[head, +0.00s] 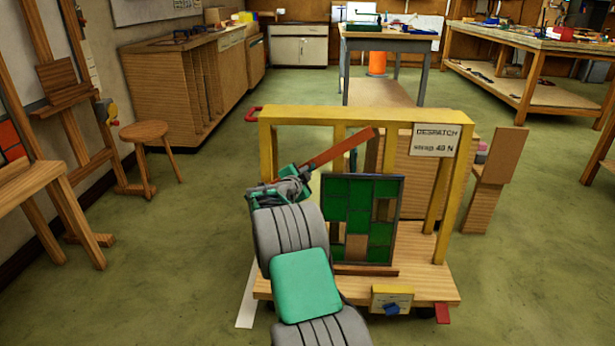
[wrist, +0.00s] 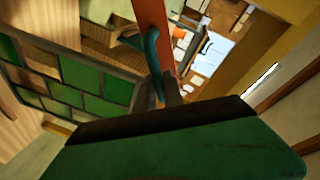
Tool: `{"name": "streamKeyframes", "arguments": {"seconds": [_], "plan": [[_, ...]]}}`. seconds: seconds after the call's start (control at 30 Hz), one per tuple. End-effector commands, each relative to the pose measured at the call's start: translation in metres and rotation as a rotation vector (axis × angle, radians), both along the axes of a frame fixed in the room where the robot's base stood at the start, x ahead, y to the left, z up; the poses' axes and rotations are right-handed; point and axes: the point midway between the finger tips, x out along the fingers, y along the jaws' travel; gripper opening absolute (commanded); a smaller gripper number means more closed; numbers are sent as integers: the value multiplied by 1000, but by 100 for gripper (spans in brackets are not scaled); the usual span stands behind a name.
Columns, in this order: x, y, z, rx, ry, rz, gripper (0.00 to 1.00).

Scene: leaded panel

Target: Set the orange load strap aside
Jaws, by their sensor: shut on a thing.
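The orange load strap (head: 341,148) slants up to the right from my gripper (head: 304,174), near the yellow frame's left part. In the wrist view the strap (wrist: 151,22) runs up from my gripper (wrist: 160,88), which is shut on its near end. Part of that end is hidden by the jaws. The leaded panel (head: 361,218), with green panes and dark leads, stands upright on the wooden trolley, to the right of my gripper. The panel also shows at the left of the wrist view (wrist: 103,82).
The trolley's wooden deck (head: 432,288) carries a yellow frame (head: 365,115) with a despatch sign (head: 434,139). A blue item (head: 391,308) is on its front edge. A stool (head: 145,133) and easels stand left. Floor between stool and trolley is clear.

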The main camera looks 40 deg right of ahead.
Motion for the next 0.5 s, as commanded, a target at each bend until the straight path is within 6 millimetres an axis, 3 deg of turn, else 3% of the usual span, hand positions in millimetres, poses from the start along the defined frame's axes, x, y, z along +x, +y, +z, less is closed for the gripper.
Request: {"name": "streamKeyframes", "arguments": {"seconds": [0.17, 0.2, 0.5], "plan": [[1, -1, 4, -6, -6, -1, 0], [1, -1, 4, -6, -6, -1, 13], [0, -1, 2, -4, -2, -1, 34]]}}
